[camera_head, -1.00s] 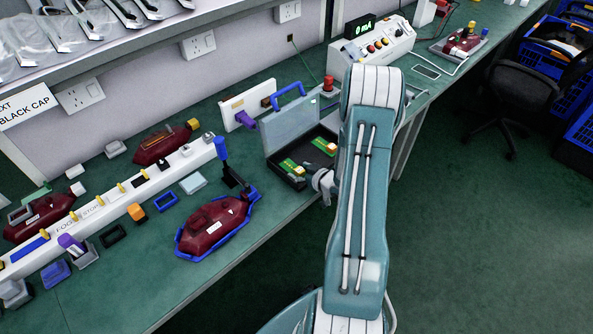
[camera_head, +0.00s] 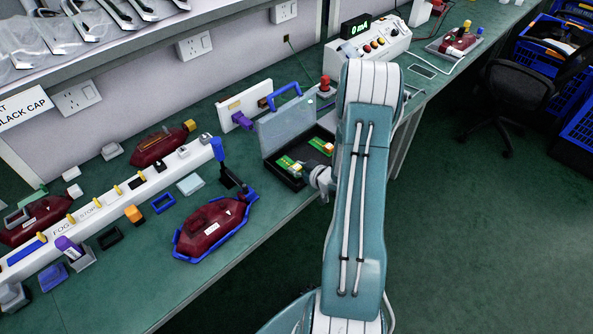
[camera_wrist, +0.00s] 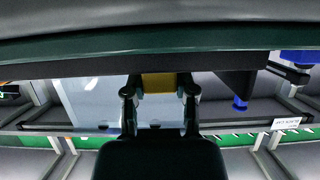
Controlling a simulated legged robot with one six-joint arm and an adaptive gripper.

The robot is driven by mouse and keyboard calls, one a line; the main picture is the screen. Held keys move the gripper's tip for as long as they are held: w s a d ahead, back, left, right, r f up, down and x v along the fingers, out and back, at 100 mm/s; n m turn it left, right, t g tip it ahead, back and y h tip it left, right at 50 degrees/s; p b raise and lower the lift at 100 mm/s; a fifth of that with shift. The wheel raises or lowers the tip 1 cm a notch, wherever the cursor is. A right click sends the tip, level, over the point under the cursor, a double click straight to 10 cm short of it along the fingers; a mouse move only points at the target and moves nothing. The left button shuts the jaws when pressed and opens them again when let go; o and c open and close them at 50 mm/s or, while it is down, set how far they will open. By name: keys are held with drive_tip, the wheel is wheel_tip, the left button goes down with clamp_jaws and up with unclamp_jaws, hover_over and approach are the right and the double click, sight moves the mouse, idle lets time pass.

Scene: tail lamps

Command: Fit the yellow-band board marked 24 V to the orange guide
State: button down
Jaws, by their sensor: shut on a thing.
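Two green boards with yellow parts, a near one (camera_head: 287,162) and a far one (camera_head: 320,145), lie in the open black case (camera_head: 270,172). Their markings are too small to read. My gripper (camera_head: 311,173) is at the case's right side, by the near board's right end. In the wrist view my gripper (camera_wrist: 159,92) is shut on a yellow part (camera_wrist: 158,83), which seems to be the near board's band. The rest of that board is hidden there. An orange block (camera_head: 134,213) sits on the bench; I cannot tell whether it is the orange guide.
The case's grey lid (camera_head: 287,122) stands up behind the boards. A dark red lamp (camera_head: 210,226) in a blue cradle lies left of the case. A white strip (camera_head: 110,207) with yellow pegs runs along the bench. A meter box (camera_head: 370,45) stands at the back.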

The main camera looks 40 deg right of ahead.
drive_tip(key=s+d+r, duration=0.6)
drive_tip(key=d+r, duration=0.5)
drive_tip(key=d, duration=0.1)
drive_tip(key=shift+s+d+r, duration=0.2)
drive_tip(key=shift+d+r, duration=0.05)
drive_tip(key=shift+r, duration=0.1)
drive_tip(key=w+a+f, duration=0.2)
drive_tip(key=a+f, duration=0.1)
drive_tip(key=a, duration=0.1)
drive_tip(key=w+a+f, duration=0.2)
drive_tip(key=a+f, duration=0.1)
drive_tip(key=w+a+f, duration=0.2)
drive_tip(key=a+f, duration=0.1)
drive_tip(key=a, duration=0.1)
drive_tip(key=shift+a, duration=0.35)
drive_tip(key=f, duration=0.1)
drive_tip(key=a+f, duration=0.1)
drive_tip(key=f, duration=0.1)
drive_tip(key=shift+w, duration=0.2)
drive_tip(key=shift+d+f, duration=0.1)
drive_tip(key=shift+f, duration=0.25)
drive_tip(key=shift+f, duration=0.15)
